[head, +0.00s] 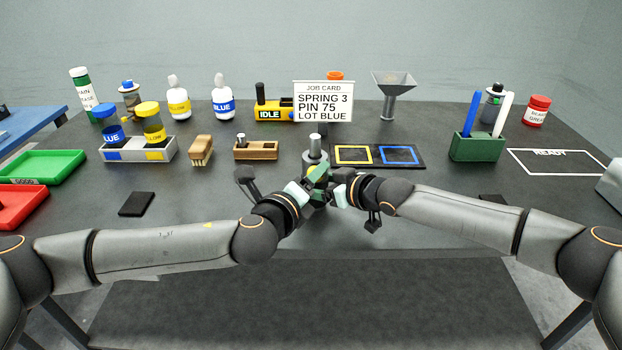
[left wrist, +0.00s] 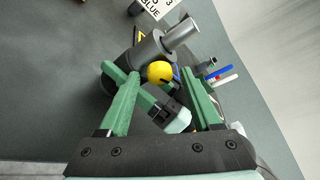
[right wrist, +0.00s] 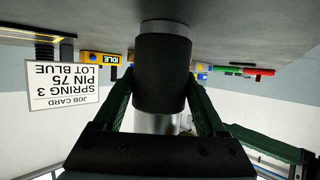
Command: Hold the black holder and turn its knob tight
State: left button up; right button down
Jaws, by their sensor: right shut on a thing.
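The black holder (head: 312,159) stands upright in the middle of the table, with a grey metal cylinder (head: 315,146) rising from its top. In the right wrist view the black holder (right wrist: 160,72) fills the space between the fingers of my right gripper (right wrist: 160,95), which is shut on it. The yellow knob (left wrist: 160,71) sticks out from the holder's side in the left wrist view. My left gripper (left wrist: 158,78) is open, with its fingers apart on either side of the knob. In the head view, the grippers hide the knob and the holder's lower part.
A job card (head: 323,101) stands behind the holder. The mat with yellow and blue squares (head: 421,162) lies right of it; a wooden block (head: 256,151) and a brush (head: 201,150) lie left. A green pen box (head: 477,147) stands further right. The front table is mostly clear.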

pick_arm(q)
jog(key=shift+s, duration=0.1)
pick_arm(e)
jog(key=shift+f, duration=0.1)
pick_arm(q)
jog(key=v, duration=1.1)
jog(key=shift+s, duration=0.35)
jog(key=shift+a, duration=0.15)
pick_arm(e)
grip_release()
